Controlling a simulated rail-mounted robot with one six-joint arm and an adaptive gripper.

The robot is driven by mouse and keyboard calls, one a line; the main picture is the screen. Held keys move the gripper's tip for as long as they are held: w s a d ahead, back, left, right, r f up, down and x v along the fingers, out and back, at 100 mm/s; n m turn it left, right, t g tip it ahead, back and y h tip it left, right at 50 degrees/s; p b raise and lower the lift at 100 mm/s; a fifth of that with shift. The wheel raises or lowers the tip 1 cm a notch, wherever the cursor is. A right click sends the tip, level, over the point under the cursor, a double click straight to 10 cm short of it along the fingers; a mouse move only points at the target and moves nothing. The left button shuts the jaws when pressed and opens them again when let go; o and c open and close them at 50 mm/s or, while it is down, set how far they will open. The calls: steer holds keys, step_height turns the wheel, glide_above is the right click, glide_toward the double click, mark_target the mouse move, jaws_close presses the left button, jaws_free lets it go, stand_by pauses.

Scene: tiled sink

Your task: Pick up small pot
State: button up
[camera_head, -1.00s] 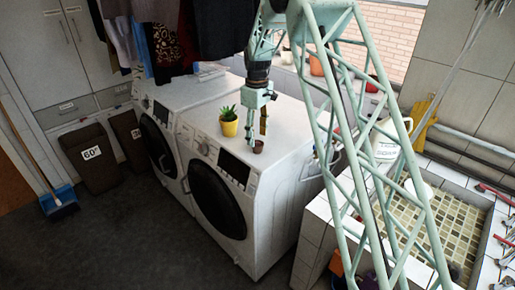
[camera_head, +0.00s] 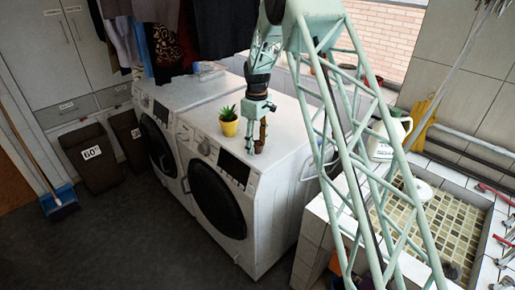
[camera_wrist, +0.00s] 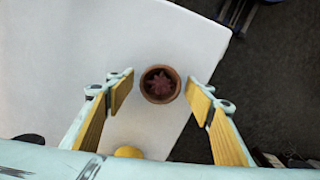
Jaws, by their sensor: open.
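The small pot (camera_wrist: 160,98) is brown, round and holds a reddish plant. It stands near the front corner of the white washing machine top (camera_wrist: 150,40). In the head view the small pot (camera_head: 258,146) is partly hidden by my gripper (camera_head: 256,135), which points down at it. In the wrist view my gripper (camera_wrist: 160,103) is open. Its yellow-padded fingers are on the left and right of the pot, with a visible gap on each side. Whether the fingertips are level with the pot is hard to tell.
A yellow pot with a green plant (camera_head: 228,121) stands to the left of my gripper on the same machine; its yellow edge (camera_wrist: 128,152) shows in the wrist view. Hanging clothes (camera_head: 165,35) are behind. A tiled sink (camera_head: 440,220) and a white watering can (camera_head: 388,138) are to the right.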

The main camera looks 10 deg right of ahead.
mark_target(257, 143)
steer(key=shift+c, duration=0.2)
steer(key=c, duration=0.9)
steer(key=shift+c, duration=0.2)
steer(key=shift+r, duration=0.2)
steer(key=shift+r, duration=1.4)
steer(key=shift+s+r, duration=0.1)
steer(key=shift+r, duration=0.1)
steer(key=s+d+r+b, duration=0.1)
steer(key=s+d, duration=0.2)
steer(key=s, duration=1.2)
steer(key=shift+s+r+b, duration=0.2)
steer(key=shift+s+b, duration=0.05)
steer(key=shift+b, duration=0.15)
steer(key=shift+d, duration=0.1)
